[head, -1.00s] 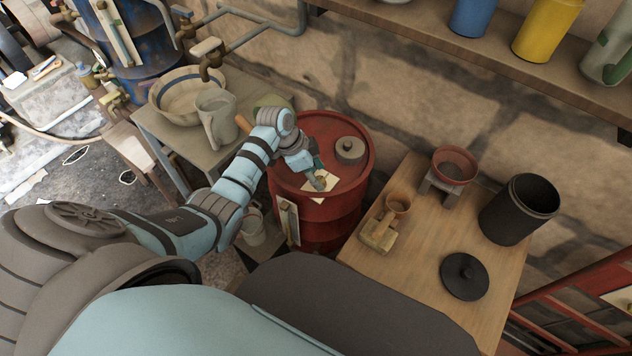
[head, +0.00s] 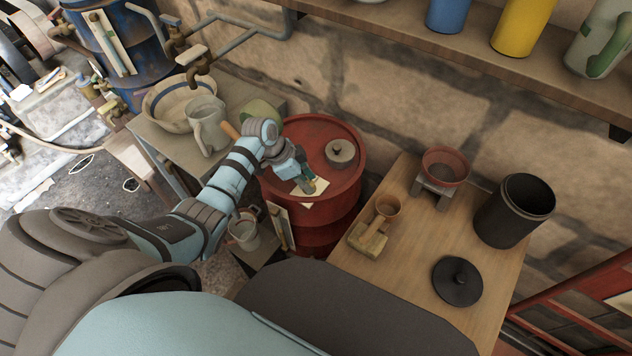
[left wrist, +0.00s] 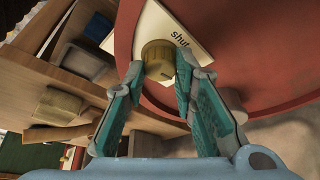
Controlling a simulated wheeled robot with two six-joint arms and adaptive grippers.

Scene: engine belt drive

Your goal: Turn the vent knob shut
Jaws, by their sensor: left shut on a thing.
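The vent knob (left wrist: 157,58) is a small round brass-coloured knob on top of the red drum (head: 345,190). It sits on a pale card (left wrist: 148,25) that reads "shut" beside the knob. In the left wrist view, the fingertips of my left gripper (left wrist: 160,72) are at the knob's two sides, shut on it. In the head view, my left gripper (head: 306,184) reaches down to the drum top and mostly hides the knob. My right gripper is not in view.
A round grey cap (head: 340,151) stands on the drum top near the gripper. A wooden table (head: 410,255) at right holds a black canister (head: 512,212), its lid (head: 457,281) and a red-rimmed bowl (head: 446,165). A pale jug (head: 207,125) stands on the bench at left.

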